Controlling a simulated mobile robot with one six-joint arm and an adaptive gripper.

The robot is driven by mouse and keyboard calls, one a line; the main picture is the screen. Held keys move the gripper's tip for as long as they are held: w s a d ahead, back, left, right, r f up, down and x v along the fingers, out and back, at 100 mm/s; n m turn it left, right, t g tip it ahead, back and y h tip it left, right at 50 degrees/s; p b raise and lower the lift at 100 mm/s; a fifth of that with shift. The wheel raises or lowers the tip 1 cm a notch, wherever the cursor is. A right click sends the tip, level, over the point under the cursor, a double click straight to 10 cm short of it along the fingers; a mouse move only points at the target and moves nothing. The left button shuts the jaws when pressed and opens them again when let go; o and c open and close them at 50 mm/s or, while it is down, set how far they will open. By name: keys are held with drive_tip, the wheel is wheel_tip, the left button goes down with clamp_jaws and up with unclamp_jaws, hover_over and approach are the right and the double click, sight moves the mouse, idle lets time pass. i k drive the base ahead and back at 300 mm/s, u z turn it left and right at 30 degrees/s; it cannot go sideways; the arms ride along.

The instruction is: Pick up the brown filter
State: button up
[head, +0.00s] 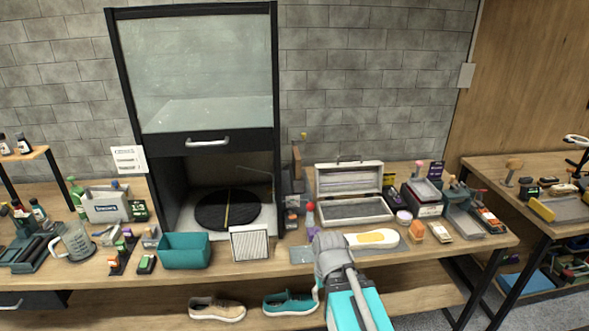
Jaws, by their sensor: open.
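A square pleated filter (250,243) stands upright, leaning slightly, at the front edge of the bench, below the opening of the black cabinet. Its face looks pale with fine vertical ribs; I cannot make out a clear brown colour at this size. My gripper (327,243) is to the right of the filter, apart from it, over the front of the bench by a grey mat. It is open, seen from behind, and its fingertips are mostly hidden by its own body. I see nothing held in it.
A teal bin (185,251) stands just left of the filter. The black cabinet (205,138) has its glass door raised, with a round black turntable (218,211) inside. Right of my gripper are an insole (372,239), an open case (350,170) and brushes. Shoes (216,309) sit on the lower shelf.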

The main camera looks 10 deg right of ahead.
sight(296, 161)
drive_tip(key=u, duration=0.05)
drive_tip(key=i, duration=0.95)
drive_tip(key=z, duration=0.05)
